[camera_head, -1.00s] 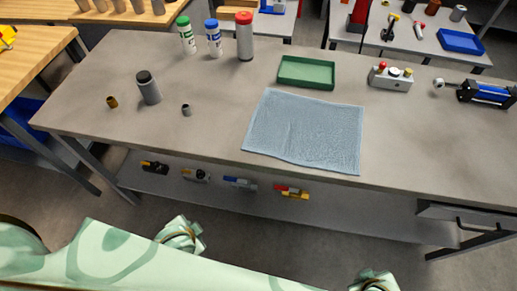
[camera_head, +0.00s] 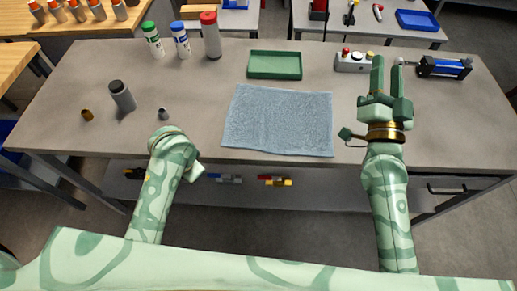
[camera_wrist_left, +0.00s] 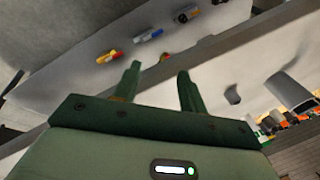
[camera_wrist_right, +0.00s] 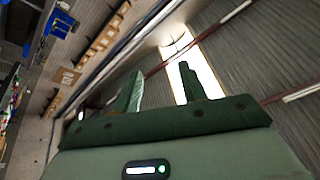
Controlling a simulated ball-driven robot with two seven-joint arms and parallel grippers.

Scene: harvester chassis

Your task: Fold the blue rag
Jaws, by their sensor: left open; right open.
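The blue rag (camera_head: 278,120) lies flat and spread out on the grey workbench (camera_head: 215,185), near its front edge. My right gripper (camera_head: 385,78) is raised to the right of the rag, fingers pointing up in the head view. It is open and empty, and its fingers also show apart in the right wrist view (camera_wrist_right: 160,85). My left arm is at the front edge, left of the rag, and its fingers are hidden in the head view. In the left wrist view the left gripper (camera_wrist_left: 158,82) is open and empty. Neither gripper touches the rag.
A green tray (camera_head: 275,66) stands behind the rag. A control box (camera_head: 353,62) and a blue cylinder device (camera_head: 445,67) are at the back right. Bottles (camera_head: 181,40) stand at the back left, and a grey cylinder (camera_head: 121,96) and small parts lie left. A shelf runs below.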

